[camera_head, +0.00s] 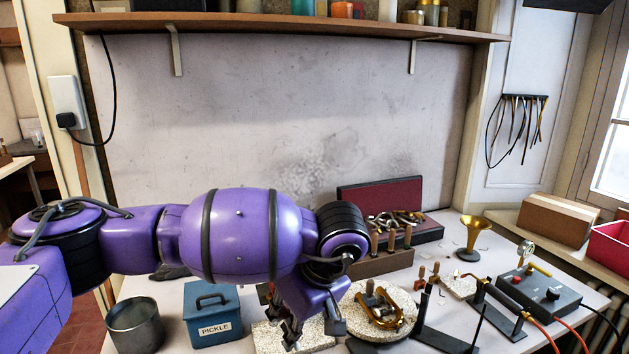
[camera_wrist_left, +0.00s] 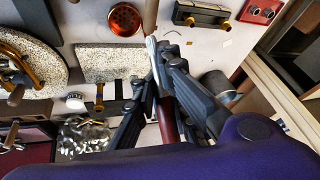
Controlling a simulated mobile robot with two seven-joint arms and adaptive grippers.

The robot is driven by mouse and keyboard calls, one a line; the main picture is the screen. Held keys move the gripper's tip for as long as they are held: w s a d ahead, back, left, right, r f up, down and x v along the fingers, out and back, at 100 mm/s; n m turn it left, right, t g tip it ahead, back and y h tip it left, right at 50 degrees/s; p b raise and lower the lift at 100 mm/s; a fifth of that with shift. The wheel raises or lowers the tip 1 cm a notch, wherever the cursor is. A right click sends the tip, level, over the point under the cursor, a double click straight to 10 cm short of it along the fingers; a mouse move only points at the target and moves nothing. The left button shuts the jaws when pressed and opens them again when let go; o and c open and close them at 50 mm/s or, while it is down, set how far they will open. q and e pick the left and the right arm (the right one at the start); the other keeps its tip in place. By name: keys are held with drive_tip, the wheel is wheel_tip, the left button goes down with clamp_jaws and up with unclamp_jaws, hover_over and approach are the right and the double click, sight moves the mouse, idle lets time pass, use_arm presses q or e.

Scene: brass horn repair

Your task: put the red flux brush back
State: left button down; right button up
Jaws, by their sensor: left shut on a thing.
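My left gripper (camera_head: 300,325) hangs over the bench, pointing down, just right of the blue PICKLE box. In the left wrist view, its fingers (camera_wrist_left: 158,68) are closed around the red flux brush (camera_wrist_left: 166,118). The brush has a dark red handle between the fingers, a silvery ferrule and a pale tan end running to the top of that view. In the head view the brush is mostly hidden by the gripper and arm. A wooden rack (camera_head: 375,266) with several upright wooden-handled tools stands right of the gripper. My right gripper does not show.
The blue PICKLE box (camera_head: 212,315) and a metal pot (camera_head: 135,327) stand left of the gripper. A round stone (camera_head: 358,325) carrying brass parts, a black stand (camera_head: 445,338), a brass bell (camera_head: 472,237) and a control box (camera_head: 540,295) crowd the right. A red-lined case (camera_head: 380,195) stands behind.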

use_arm(q)
drive_tip(key=s+a+m+t+h, duration=0.2)
drive_tip(key=a+m, duration=0.5)
drive_tip(key=a, duration=0.5)
drive_tip(key=shift+f+m, duration=0.3)
drive_tip(key=shift+f, duration=0.1)
drive_tip(key=s+d+r+m+h, duration=0.3)
drive_tip(key=d+r+m, duration=0.4)
drive_tip(key=d, duration=0.4)
drive_tip(key=shift+s+d+r+m+h, duration=0.3)
drive_tip(key=shift+s+r+m+h, duration=0.1)
drive_tip(key=shift+s+m, duration=0.3)
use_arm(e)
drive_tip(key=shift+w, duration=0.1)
